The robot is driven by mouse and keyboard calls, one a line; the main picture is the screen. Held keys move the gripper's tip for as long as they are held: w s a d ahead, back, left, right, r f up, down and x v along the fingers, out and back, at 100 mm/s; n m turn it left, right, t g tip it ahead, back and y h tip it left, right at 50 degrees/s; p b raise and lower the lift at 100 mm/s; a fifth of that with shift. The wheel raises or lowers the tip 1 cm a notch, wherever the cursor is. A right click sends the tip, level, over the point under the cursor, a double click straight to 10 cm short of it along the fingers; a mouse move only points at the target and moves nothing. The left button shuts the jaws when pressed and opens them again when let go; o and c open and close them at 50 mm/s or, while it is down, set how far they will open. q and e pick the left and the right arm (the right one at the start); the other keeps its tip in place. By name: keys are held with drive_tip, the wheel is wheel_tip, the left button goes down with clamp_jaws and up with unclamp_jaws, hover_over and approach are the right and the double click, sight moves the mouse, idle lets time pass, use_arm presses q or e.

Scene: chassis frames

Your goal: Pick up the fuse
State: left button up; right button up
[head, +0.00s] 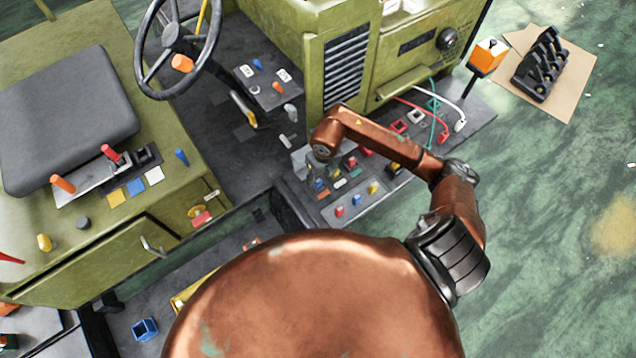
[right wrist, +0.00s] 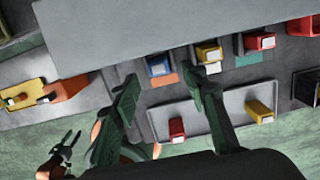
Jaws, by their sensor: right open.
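My right gripper (head: 318,178) points down over the fuse panel in the head view, where the wrist partly hides it. In the right wrist view its two fingers (right wrist: 163,80) are apart, with nothing held. A blue fuse (right wrist: 158,68) on an orange patch shows between and just beyond the fingertips. A yellow fuse (right wrist: 208,53) and a red fuse (right wrist: 260,42) stand along the same row. A light grey tray (right wrist: 200,116) holds another red fuse (right wrist: 177,128) and yellow fuse (right wrist: 258,110). The head view also shows a blue fuse (head: 357,199) in this tray.
A grey slab (right wrist: 150,22) covers the top of the wrist view, close behind the row. Red, white and teal cables (head: 440,112) lie at the panel's far end. The seat (head: 65,120) and steering wheel (head: 178,45) stand left.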

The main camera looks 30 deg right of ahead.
sight(318, 181)
drive_tip(key=shift+w+a+f, duration=0.1)
drive_tip(key=shift+w+f, duration=0.15)
drive_tip(key=shift+f, duration=0.9)
drive_tip(key=shift+w+f, duration=0.2)
drive_tip(key=shift+f, duration=0.95)
drive_tip(key=shift+c, duration=0.7)
drive_tip(key=c, duration=0.9)
drive_tip(key=shift+r, duration=0.1)
